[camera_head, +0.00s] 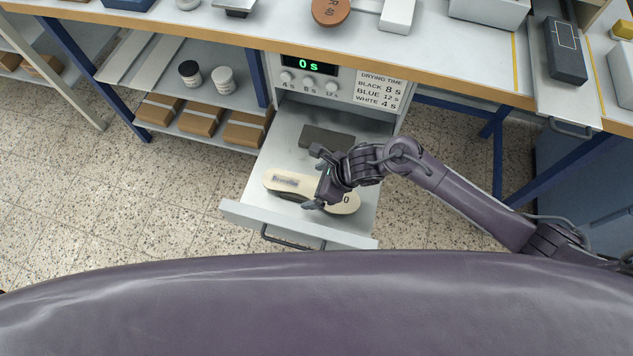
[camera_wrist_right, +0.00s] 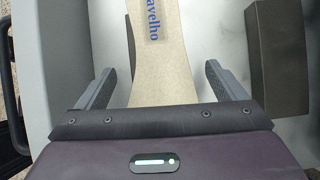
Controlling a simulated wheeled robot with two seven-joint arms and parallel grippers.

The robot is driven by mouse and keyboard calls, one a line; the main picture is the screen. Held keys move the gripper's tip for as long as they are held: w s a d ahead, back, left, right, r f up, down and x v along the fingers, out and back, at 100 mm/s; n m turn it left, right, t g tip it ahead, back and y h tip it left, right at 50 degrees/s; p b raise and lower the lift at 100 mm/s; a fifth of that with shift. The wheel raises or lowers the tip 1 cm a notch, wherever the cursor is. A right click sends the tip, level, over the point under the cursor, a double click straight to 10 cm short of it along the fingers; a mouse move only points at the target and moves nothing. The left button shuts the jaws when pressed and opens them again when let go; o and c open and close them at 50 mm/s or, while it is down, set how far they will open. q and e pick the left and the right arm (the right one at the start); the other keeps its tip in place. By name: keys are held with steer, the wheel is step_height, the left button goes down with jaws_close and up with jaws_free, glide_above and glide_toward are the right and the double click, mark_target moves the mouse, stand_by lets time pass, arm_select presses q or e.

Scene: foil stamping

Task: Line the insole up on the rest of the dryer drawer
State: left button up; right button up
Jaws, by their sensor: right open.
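The insole (camera_head: 280,182) is cream, with a printed label near its left end and a "0" near its right end. My right gripper (camera_head: 316,179) is over the insole's middle. In the right wrist view the open gripper (camera_wrist_right: 158,75) has one finger on each side of the insole (camera_wrist_right: 162,65), with gaps; blue letters "avelho" show on it. The rest under the insole is mostly hidden, so I cannot tell how they line up. My left gripper is out of view.
A dark grey block (camera_head: 327,137) lies at the back of the drawer, beside the insole; it also shows in the right wrist view (camera_wrist_right: 277,60). The dryer display (camera_head: 308,64) reads "0 s". The bench (camera_head: 200,27) overhangs the drawer's back. A shelf with boxes stands left.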

steer(key=v, duration=0.7)
steer(key=shift+d+r, duration=0.15)
steer(key=shift+r, duration=0.15)
